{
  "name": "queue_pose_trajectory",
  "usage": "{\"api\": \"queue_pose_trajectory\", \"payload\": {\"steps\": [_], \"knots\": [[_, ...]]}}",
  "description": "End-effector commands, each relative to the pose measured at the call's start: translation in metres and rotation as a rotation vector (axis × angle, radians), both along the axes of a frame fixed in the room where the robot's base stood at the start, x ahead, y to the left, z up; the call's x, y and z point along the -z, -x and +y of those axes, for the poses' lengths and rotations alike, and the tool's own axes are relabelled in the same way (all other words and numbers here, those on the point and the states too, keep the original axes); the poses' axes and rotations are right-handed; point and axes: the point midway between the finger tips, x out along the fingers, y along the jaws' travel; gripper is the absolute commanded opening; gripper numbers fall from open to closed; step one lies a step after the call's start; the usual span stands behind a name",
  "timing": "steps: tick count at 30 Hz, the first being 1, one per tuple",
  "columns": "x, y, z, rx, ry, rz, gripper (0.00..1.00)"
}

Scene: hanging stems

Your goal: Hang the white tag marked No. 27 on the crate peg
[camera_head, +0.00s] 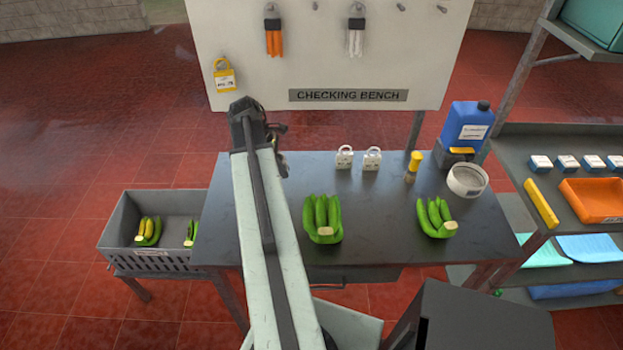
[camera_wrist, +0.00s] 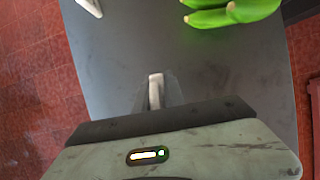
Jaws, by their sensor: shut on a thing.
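My gripper (camera_head: 268,138) is over the left back part of the dark bench. In the wrist view my gripper (camera_wrist: 155,102) is shut on a pale, narrow thing (camera_wrist: 155,88), seen edge-on. It looks like a white tag, but no number can be read. Two other white tags (camera_head: 344,157) (camera_head: 372,159) stand upright near the bench's back edge. Their marks are too small to read. The grey crate (camera_head: 150,262) stands at the left of the bench and holds green-yellow banana bunches. I cannot make out its peg.
Banana bunches (camera_head: 322,220) (camera_head: 436,218) lie on the bench (camera_head: 375,245). A yellow tag (camera_head: 224,77) hangs on the white board (camera_head: 345,70). A blue jug (camera_head: 467,124), a round white container (camera_head: 467,180) and a yellow-topped item (camera_head: 413,166) stand at the right.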

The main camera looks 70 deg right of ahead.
Motion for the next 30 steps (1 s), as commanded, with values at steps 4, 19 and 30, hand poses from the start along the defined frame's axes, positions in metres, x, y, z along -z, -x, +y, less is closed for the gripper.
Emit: {"api": "queue_pose_trajectory", "payload": {"steps": [4, 19, 30], "knots": [[0.025, 0.0, 0.002, -0.001, 0.0, 0.0, 0.0], [0.028, 0.022, -0.06, 0.003, 0.0, 0.0, 0.0], [0.033, 0.049, -0.122, -0.002, 0.0, 0.0, 0.0]]}}
